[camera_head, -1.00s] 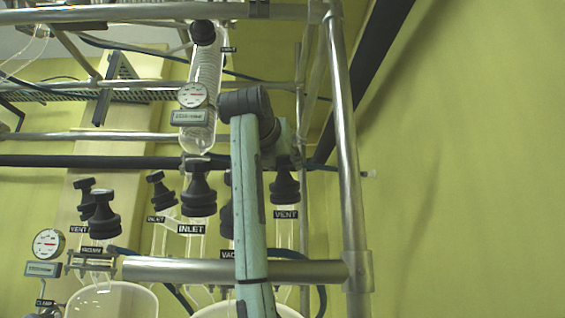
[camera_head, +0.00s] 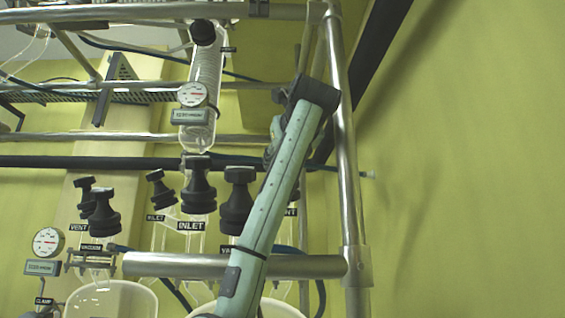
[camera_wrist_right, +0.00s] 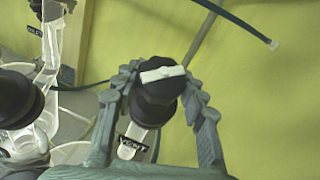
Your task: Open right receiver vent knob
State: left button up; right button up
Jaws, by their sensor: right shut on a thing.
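The right receiver vent knob (camera_wrist_right: 156,103) is black with a white bar on its top end, in the middle of the right wrist view. A VENT label (camera_wrist_right: 133,147) hangs just below it. My right gripper (camera_wrist_right: 161,82) has its two grey fingers on either side of the knob and is shut on it. In the head view my right arm hides the knob, and only the edge of its VENT label (camera_head: 291,212) shows. My left gripper is in neither view.
A black vacuum knob (camera_head: 237,201) and an inlet knob (camera_head: 198,187) stand to the left of my arm. A steel upright (camera_head: 352,190) is close on its right. A horizontal steel bar (camera_head: 180,266) runs below. Another black knob (camera_wrist_right: 16,100) is at the left in the wrist view.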

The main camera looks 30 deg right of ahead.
jog(key=shift+n+y, duration=0.4)
jog(key=shift+n, duration=0.1)
jog(key=o, duration=1.2)
jog(key=shift+c, duration=0.2)
notch_tip(320, 180, up, 10)
jog(key=shift+r, duration=0.1)
